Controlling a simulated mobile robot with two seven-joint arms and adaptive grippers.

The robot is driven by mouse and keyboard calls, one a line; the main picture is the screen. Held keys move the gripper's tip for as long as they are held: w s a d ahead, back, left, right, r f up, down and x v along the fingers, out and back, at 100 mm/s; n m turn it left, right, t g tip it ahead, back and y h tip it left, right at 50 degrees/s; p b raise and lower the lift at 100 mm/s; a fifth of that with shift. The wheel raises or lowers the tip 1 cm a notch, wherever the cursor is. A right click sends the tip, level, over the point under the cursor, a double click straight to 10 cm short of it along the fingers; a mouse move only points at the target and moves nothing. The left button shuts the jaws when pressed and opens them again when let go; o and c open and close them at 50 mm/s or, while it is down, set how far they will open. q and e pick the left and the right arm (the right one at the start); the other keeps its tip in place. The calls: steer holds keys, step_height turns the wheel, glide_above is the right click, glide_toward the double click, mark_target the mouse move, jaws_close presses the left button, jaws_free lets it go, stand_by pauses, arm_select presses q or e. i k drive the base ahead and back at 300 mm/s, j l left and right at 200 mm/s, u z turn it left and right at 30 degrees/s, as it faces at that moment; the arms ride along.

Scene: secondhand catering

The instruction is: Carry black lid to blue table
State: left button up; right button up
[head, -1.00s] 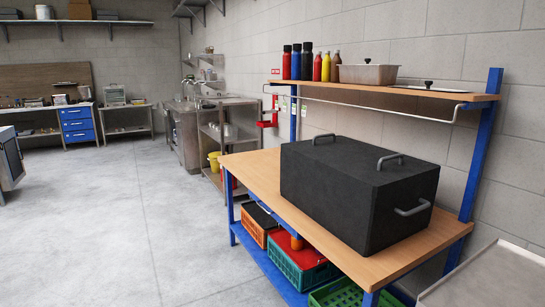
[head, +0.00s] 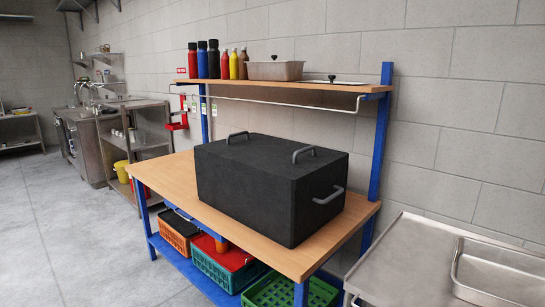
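A blue-framed table (head: 165,178) with a wooden top stands in the middle of the head view. A large black box (head: 240,197) sits on it, with two grey handles on its flat black top (head: 275,151) and one on its right side. I cannot tell whether that top is a separate lid. A flat lid with a black knob (head: 332,79) lies on the upper shelf. Neither of my grippers is in view.
Bottles (head: 213,60) and a lidded metal pan (head: 276,70) stand on the upper shelf (head: 296,86). Orange (head: 178,236), red-lidded (head: 228,262) and green (head: 285,293) crates fill the lower shelf. A metal counter (head: 398,265) is at right. The floor at left is clear.

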mark_target(183, 165)
steer(key=i+j+z, duration=0.15)
steer(key=z, duration=0.2)
steer(key=i+j+z, duration=0.1)
steer(key=j+z, duration=0.25)
steer(key=i+j+z, duration=0.1)
steer(key=z, duration=0.25)
steer(key=j, duration=0.1)
